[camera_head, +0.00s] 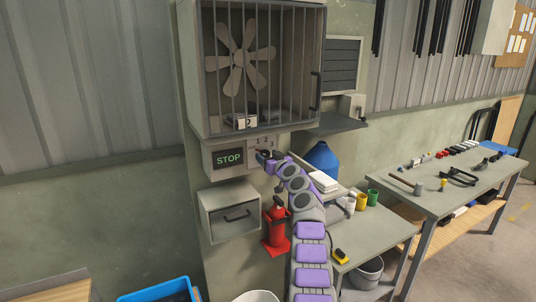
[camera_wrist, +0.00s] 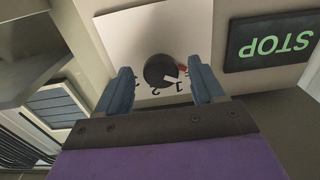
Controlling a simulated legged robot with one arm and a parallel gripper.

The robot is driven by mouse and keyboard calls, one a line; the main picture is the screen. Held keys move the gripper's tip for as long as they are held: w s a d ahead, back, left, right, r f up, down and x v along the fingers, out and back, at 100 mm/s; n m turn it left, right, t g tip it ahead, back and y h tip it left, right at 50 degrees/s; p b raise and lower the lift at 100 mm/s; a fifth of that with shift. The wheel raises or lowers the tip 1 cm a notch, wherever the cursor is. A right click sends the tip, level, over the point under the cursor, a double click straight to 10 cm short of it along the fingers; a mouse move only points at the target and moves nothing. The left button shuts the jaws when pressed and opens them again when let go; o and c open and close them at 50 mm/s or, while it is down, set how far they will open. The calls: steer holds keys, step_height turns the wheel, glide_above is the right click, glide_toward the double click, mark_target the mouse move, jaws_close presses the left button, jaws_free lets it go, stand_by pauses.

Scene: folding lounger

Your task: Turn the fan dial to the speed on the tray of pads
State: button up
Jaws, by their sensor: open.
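The fan dial (camera_wrist: 160,70) is a round black knob on a white plate (camera_wrist: 128,38) in the wrist view. My gripper (camera_wrist: 161,76) is open, with one blue finger on each side of the dial; contact is unclear. In the head view my gripper (camera_head: 264,156) covers most of the dial. The fan (camera_head: 240,58) sits behind cage bars. A small white block with a dark mark (camera_head: 241,122) lies low in the cage; I cannot read it or identify the pad tray.
A display reading STOP (camera_head: 229,158) is beside the dial plate. A bench to the right holds a blue container (camera_head: 322,158), a white stack (camera_head: 323,181) and coloured cups (camera_head: 361,200).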

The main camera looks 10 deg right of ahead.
steer(key=shift+c, duration=0.3)
steer(key=c, duration=1)
steer(key=m+b, duration=0.2)
steer(key=m, duration=0.2)
steer(key=shift+d, duration=0.1)
steer(key=m, duration=0.4)
steer(key=shift+b, duration=0.3)
steer(key=m, duration=0.4)
steer(key=shift+r+m, duration=0.15)
steer(key=shift+m, duration=1.65)
